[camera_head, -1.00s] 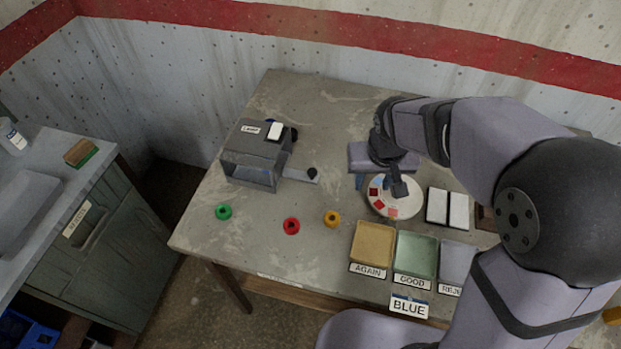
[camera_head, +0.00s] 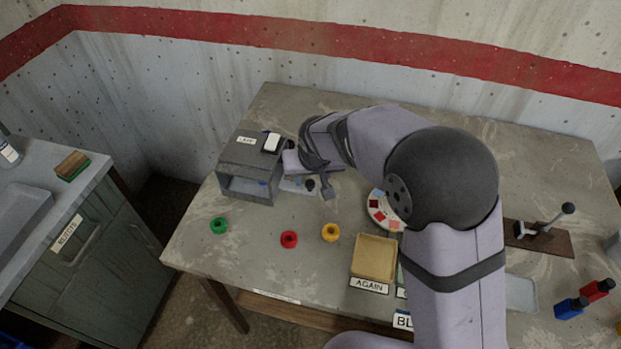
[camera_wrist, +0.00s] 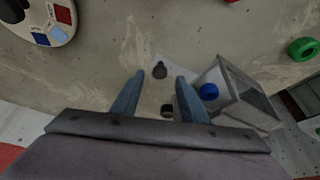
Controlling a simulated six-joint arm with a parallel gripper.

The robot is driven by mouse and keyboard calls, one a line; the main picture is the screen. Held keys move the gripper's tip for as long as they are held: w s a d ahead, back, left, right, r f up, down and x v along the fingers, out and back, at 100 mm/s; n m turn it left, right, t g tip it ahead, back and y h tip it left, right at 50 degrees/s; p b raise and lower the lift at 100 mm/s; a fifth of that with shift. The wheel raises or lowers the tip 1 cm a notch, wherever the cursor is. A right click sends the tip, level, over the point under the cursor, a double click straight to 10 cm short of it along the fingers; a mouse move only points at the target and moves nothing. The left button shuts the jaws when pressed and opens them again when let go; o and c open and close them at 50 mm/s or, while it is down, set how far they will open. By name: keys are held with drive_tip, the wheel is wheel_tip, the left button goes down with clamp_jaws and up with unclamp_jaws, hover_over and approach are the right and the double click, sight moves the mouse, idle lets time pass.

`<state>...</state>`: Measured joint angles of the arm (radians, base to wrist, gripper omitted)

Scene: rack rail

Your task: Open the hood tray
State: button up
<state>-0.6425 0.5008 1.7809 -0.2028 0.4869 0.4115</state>
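The hood is a grey box (camera_head: 250,165) with an open front at the table's back left. Its tray shows as a pale flat strip (camera_head: 296,186) sticking out of the hood's right side. A black knob (camera_head: 310,185) stands on the strip's outer end. In the wrist view the knob (camera_wrist: 160,70) appears between and just beyond the fingertips, with no clear contact. My gripper (camera_wrist: 160,80) is open and empty, its two blue fingers spread. In the head view my gripper (camera_head: 300,170) is over the strip beside the hood, its fingertips largely hidden.
Green (camera_head: 218,225), red (camera_head: 289,239) and yellow (camera_head: 331,232) rings lie in front. A round colour plate (camera_head: 380,207) is to the right.

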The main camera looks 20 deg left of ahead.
sight(311, 183)
drive_tip(key=shift+p+x, duration=0.3)
drive_tip(key=shift+x, duration=1.25)
drive_tip(key=shift+d, duration=0.1)
clamp_jaws()
